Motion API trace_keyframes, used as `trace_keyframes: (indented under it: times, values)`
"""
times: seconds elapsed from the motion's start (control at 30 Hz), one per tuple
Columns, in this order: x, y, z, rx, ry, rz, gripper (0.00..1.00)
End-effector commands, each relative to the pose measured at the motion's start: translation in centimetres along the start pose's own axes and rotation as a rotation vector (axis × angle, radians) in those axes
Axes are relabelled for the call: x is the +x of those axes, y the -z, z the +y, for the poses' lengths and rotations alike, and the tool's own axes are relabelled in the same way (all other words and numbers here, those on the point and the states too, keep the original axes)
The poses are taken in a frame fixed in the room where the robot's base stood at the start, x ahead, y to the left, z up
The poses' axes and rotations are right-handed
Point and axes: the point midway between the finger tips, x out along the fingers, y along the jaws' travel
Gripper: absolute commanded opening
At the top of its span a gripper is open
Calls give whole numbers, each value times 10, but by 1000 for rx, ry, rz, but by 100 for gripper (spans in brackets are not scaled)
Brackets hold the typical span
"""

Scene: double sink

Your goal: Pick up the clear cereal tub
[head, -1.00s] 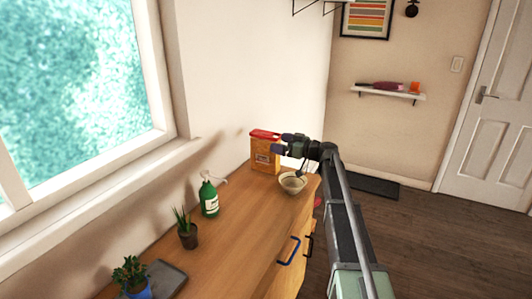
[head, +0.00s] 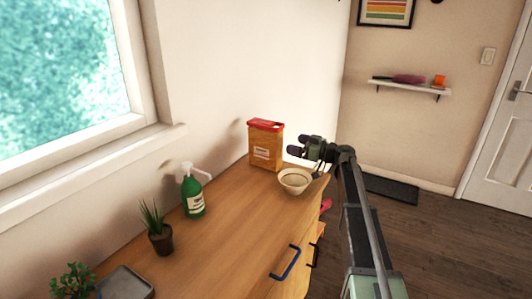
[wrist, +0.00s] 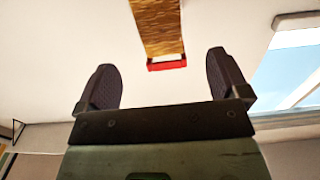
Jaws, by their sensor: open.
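The clear cereal tub (head: 267,150) stands upright at the far end of the wooden counter, near the wall. It is full of golden cereal and has a red lid and a white label. My gripper (head: 300,146) is open and empty, to the right of the tub at about the height of its upper half, with a gap between them. In the wrist view the tub (wrist: 158,28) appears upside down, its red lid lowest, beyond and between the spread fingers of my gripper (wrist: 160,70).
A cream bowl (head: 295,182) sits on the counter (head: 235,230) just in front of the tub, below my gripper. The middle of the counter is clear.

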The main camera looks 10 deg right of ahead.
Motion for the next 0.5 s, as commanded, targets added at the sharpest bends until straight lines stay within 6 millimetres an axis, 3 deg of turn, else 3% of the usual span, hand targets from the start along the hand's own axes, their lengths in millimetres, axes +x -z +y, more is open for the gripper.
trace_keyframes:
  times: [0.13,0.33,0.5]
  values:
    - [11,2,0,0,2,0,94]
    - [49,2,1,0,2,0,94]
    - [58,2,0,0,0,0,94]
